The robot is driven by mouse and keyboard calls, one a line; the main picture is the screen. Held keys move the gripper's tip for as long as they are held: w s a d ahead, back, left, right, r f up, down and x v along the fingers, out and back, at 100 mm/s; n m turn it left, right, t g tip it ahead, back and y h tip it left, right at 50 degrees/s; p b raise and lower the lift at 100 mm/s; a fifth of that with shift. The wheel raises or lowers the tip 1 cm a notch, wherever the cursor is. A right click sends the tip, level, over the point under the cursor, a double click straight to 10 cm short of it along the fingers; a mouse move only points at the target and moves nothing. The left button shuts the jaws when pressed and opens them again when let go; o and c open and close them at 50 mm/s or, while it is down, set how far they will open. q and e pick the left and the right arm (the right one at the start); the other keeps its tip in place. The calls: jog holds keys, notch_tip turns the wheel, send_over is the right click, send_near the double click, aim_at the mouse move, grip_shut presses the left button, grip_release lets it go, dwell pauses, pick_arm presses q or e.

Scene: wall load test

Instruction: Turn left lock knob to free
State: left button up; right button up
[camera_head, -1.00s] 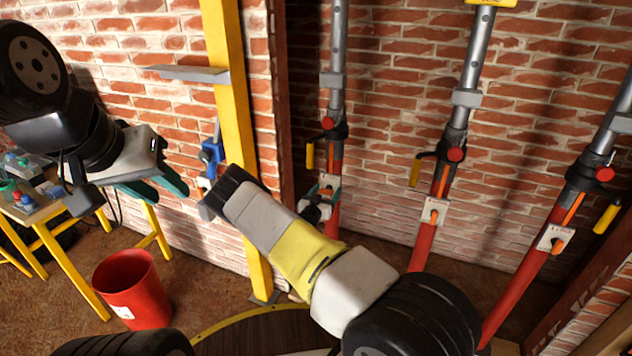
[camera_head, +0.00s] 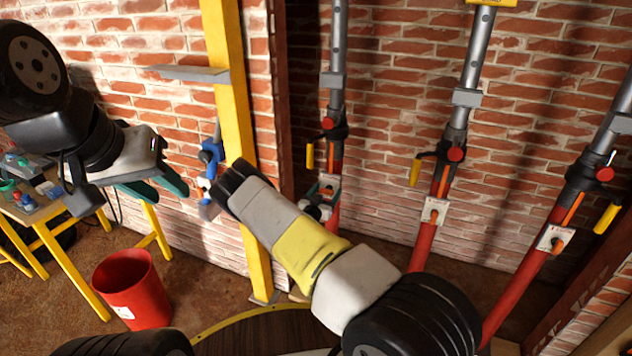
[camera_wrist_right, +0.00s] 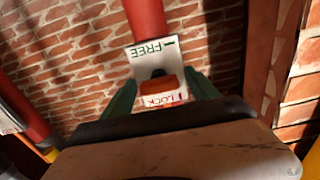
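The left lock knob (camera_wrist_right: 170,92) is orange and sits on a white plate (camera_wrist_right: 148,55) marked FREE and LOCK. In the right wrist view the knob lies over the LOCK end. The plate (camera_head: 329,182) is on the left red-and-grey post (camera_head: 333,220), partly hidden by my right gripper. My right gripper (camera_head: 318,203) is at this plate. In the right wrist view its green fingers (camera_wrist_right: 162,88) stand apart on both sides of the knob; contact cannot be told. My left gripper (camera_head: 162,186) is open and empty, away at the left.
Two more posts with lock plates (camera_head: 435,210) (camera_head: 555,238) stand to the right. A yellow upright (camera_head: 228,60) stands left of the posts, near my right forearm. A red bin (camera_head: 132,290) and a table (camera_head: 45,210) with small items are at left.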

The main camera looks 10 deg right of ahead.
jog(key=v, duration=0.7)
jog(key=shift+s+a, duration=0.25)
jog(key=shift+s, duration=0.1)
